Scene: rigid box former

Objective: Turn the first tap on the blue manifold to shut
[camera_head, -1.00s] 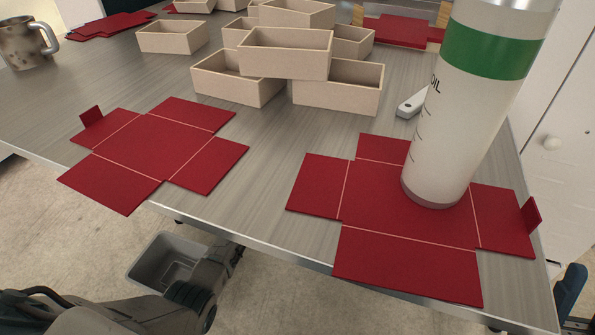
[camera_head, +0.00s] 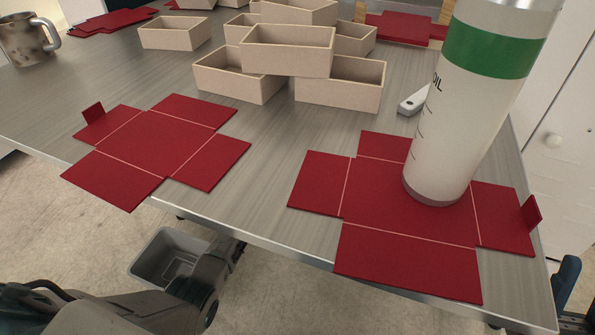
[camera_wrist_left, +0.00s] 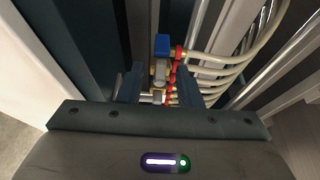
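In the left wrist view, a blue tap handle (camera_wrist_left: 162,45) stands at the top of a row of brass fittings (camera_wrist_left: 159,71) with red collars and pale hoses. The two dark fingers of my left gripper (camera_wrist_left: 160,88) are apart, with brass fittings showing in the gap between them. The blue handle shows just above the fingertips, and I cannot tell whether the fingers touch anything. The lower part of the row is partly hidden by the gripper. The manifold body is hard to make out. In the head view my left arm comes in low; the manifold is not seen there. My right gripper is not in view.
The table (camera_head: 265,185) holds red flat box blanks (camera_head: 150,140), stacked open boxes (camera_head: 340,85), a mug (camera_head: 25,42) and a white bottle (camera_head: 465,110) on another blank (camera_head: 375,205). A grey bin (camera_head: 165,258) stands on the floor. Hoses (camera_wrist_left: 225,60) crowd the manifold's right side.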

